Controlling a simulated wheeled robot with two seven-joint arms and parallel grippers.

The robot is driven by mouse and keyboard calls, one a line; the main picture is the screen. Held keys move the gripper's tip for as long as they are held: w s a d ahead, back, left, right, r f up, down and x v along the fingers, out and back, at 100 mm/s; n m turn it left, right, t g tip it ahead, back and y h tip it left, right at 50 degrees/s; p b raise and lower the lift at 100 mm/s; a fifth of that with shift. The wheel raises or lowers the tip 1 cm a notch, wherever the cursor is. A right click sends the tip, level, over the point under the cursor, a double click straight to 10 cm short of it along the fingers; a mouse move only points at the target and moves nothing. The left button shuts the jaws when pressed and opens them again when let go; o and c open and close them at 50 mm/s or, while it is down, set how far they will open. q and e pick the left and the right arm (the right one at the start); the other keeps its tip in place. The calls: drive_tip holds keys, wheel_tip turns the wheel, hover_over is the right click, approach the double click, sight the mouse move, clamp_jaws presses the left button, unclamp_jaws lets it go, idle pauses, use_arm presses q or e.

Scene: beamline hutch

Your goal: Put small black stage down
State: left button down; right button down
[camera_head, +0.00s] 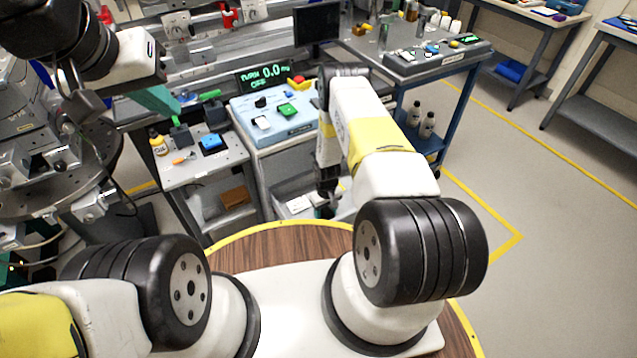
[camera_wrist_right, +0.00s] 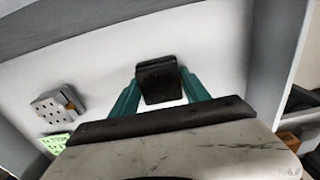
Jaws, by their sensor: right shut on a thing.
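The small black stage (camera_wrist_right: 160,82) is a dark block between the two teal fingers of my right gripper (camera_wrist_right: 163,98) in the right wrist view. The gripper is shut on it, over a pale, walled surface (camera_wrist_right: 105,65); I cannot tell whether the stage touches that surface. In the head view my right gripper (camera_head: 327,208) is low beside the blue-topped cabinet, small and partly hidden by its own arm. My left gripper (camera_head: 158,100) is at the upper left, with teal finger parts showing; its opening is unclear.
A grey perforated block (camera_wrist_right: 58,107) and a pale green piece (camera_wrist_right: 54,143) lie left of the held stage. The control cabinet (camera_head: 290,132) stands close by.

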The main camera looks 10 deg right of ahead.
drive_tip(key=shift+f, duration=0.1)
drive_tip(key=c, duration=0.5)
unclamp_jaws()
